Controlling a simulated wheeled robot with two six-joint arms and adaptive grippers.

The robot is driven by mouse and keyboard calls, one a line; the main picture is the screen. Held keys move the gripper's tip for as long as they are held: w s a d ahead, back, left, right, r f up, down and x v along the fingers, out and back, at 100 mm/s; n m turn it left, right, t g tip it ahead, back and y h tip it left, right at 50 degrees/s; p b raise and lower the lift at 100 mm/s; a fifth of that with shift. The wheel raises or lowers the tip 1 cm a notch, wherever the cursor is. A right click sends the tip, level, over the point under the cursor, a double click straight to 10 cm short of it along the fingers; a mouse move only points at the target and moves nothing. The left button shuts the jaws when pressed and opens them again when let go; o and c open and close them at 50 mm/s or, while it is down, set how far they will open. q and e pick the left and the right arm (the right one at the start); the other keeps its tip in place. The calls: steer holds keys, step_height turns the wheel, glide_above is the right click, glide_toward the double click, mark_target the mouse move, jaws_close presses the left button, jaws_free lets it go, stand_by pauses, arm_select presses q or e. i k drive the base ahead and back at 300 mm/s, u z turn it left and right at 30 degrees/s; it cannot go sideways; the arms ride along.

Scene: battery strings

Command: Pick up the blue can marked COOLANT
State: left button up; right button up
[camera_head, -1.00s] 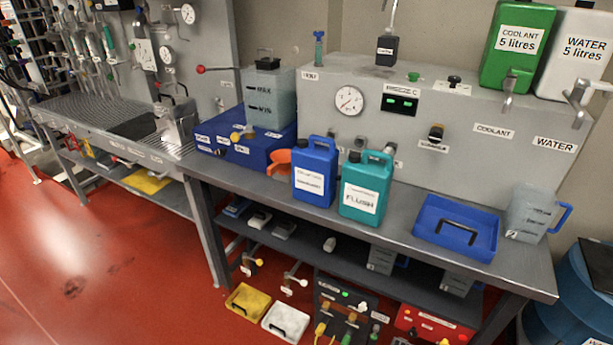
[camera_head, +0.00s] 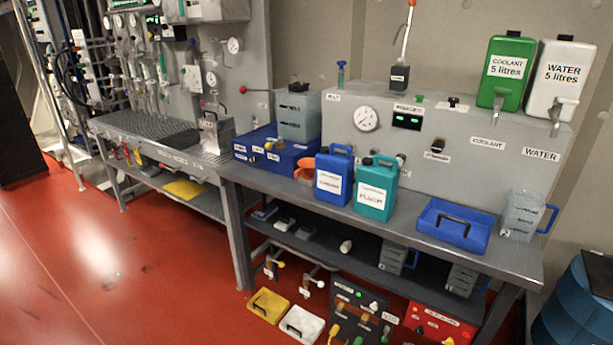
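A blue can (camera_head: 335,172) with a handle and a white label stands upright on the grey workbench (camera_head: 400,232). The print on its label is too small to read surely. A teal can (camera_head: 376,188) with a label that seems to read FLUSH stands close at its right. An orange funnel-like piece (camera_head: 304,170) is at the blue can's left, partly hidden by it. Neither of my grippers is in view.
A grey panel (camera_head: 460,170) rises behind. Red floor (camera_head: 150,265) is open in front.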

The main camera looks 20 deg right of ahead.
mark_target(335, 170)
steer(key=u, duration=0.3)
steer(key=i, duration=1.15)
steer(key=z, duration=0.1)
